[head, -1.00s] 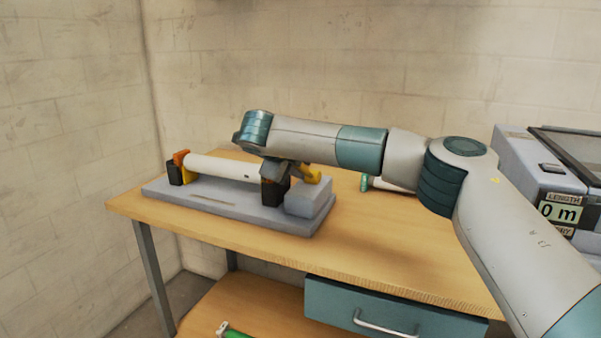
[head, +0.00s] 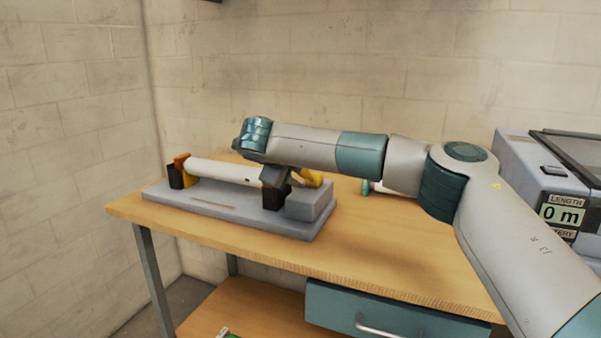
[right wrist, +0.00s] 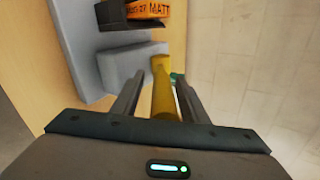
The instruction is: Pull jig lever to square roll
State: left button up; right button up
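The grey jig (head: 215,204) sits on the wooden bench at the left. A white roll (head: 222,171) lies across its dark end supports, with an orange piece (head: 181,160) at its left end. The yellow lever (head: 314,179) is at the jig's right end, partly hidden by my right gripper (head: 290,179). In the right wrist view the lever (right wrist: 163,88) runs between the two fingers of my right gripper (right wrist: 157,85). The fingers are apart, with a visible gap at the left of the lever; contact at the right is unclear. My left gripper is out of view.
A grey block (right wrist: 121,68) and an orange label (right wrist: 148,9) are close to the fingers. The laminator with a length display (head: 563,215) stands at the right. A small green-ended item (head: 366,187) lies behind my arm. The bench front (head: 250,255) is clear.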

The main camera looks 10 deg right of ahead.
jog(key=shift+r, duration=0.1)
jog(key=shift+s+a+r, duration=0.3)
jog(key=shift+s+a, duration=0.05)
jog(key=shift+s, duration=0.1)
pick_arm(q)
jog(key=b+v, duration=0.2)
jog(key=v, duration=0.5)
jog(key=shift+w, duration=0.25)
pick_arm(e)
jog(key=v, duration=1.6)
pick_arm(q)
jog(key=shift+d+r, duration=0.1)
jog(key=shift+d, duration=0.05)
pick_arm(e)
jog(key=shift+f, duration=0.1)
